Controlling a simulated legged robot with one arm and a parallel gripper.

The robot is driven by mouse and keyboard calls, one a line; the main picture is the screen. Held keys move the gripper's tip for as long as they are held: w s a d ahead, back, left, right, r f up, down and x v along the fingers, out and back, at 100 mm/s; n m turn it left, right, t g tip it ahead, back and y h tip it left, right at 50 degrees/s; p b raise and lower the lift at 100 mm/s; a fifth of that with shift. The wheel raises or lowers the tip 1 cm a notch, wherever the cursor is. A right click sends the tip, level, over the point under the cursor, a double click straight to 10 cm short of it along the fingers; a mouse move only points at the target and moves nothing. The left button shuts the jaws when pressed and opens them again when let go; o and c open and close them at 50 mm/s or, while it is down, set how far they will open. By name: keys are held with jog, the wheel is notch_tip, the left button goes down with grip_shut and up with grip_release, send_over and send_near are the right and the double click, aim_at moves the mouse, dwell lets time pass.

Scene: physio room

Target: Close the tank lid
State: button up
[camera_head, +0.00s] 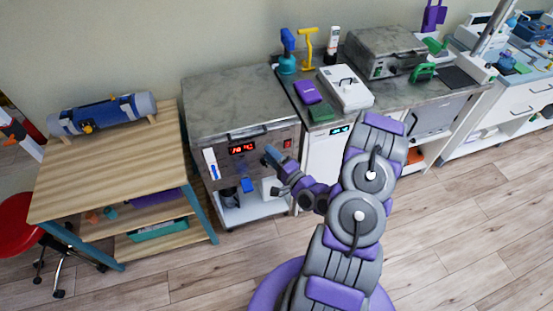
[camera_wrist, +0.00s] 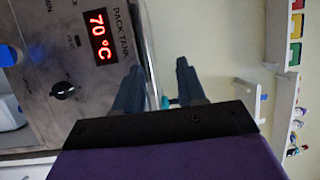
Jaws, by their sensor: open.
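The tank (camera_head: 246,158) is a steel cabinet with a red display reading 70 °C. Its grey metal lid (camera_head: 232,100) looks flat or nearly flat on top in the head view; I cannot tell whether a gap is left. My gripper (camera_head: 271,156) is in front of the tank's front panel, toward its right side, below the lid's front edge. In the wrist view the panel (camera_wrist: 70,70) with the words PACK TANK appears turned sideways. My open gripper (camera_wrist: 157,80) has its two dark fingers apart, with the panel's shiny top edge showing behind them. Nothing is seen held.
A wooden table (camera_head: 105,165) with a blue roll (camera_head: 105,113) stands left of the tank. A counter to the right carries a white box (camera_head: 346,88), a purple block (camera_head: 307,92) and a steel unit (camera_head: 385,52). The floor (camera_head: 180,275) in front is clear.

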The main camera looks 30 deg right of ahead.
jog(key=shift+s+d+f, duration=0.15)
jog(key=shift+s, duration=1.05)
